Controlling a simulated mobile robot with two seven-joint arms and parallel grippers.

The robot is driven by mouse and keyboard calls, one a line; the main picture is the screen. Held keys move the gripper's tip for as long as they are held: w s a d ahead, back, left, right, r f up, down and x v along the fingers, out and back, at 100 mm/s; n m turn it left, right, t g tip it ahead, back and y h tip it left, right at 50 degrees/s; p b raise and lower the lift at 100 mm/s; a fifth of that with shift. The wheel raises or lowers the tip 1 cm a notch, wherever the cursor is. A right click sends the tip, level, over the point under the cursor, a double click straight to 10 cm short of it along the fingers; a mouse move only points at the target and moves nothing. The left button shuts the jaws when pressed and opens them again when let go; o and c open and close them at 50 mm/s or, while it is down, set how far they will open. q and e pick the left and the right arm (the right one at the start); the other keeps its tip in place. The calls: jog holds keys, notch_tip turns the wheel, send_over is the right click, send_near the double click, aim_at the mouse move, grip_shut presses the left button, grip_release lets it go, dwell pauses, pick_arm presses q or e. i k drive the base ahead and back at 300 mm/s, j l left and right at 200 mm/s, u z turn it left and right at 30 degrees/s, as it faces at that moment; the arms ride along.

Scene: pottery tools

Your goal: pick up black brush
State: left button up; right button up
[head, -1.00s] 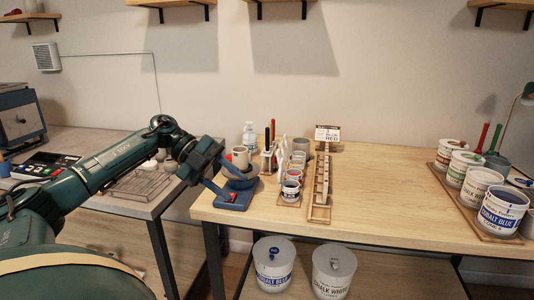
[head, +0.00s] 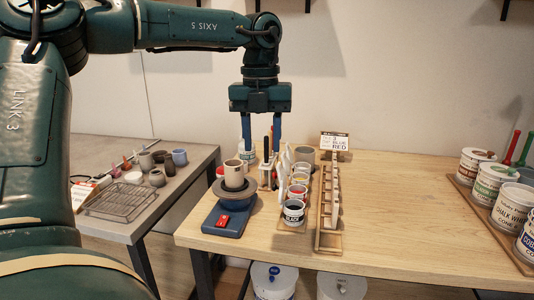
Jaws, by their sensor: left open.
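A black-handled tool (head: 266,146), which looks like the black brush, stands upright in a small holder (head: 267,183) near the back of the wooden table. A red handle beside it is mostly hidden. My left gripper (head: 262,148) points straight down over the holder. Its two blue fingers are apart, one on each side of the upright handles in this view. It holds nothing that I can see. Whether the fingers are level with the handle in depth is hard to tell. My right gripper is not in view.
A beige mug stands on a blue pottery wheel (head: 228,216) with a red switch, left of the holder. Paint cups, including a black-labelled one (head: 293,213), and a wooden rack (head: 329,240) stand to the right. Large paint tubs (head: 512,208) are far right. The table between is clear.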

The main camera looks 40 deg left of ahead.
aim_at(266, 162)
jog(key=i+j, duration=0.8)
jog(key=j, duration=0.2)
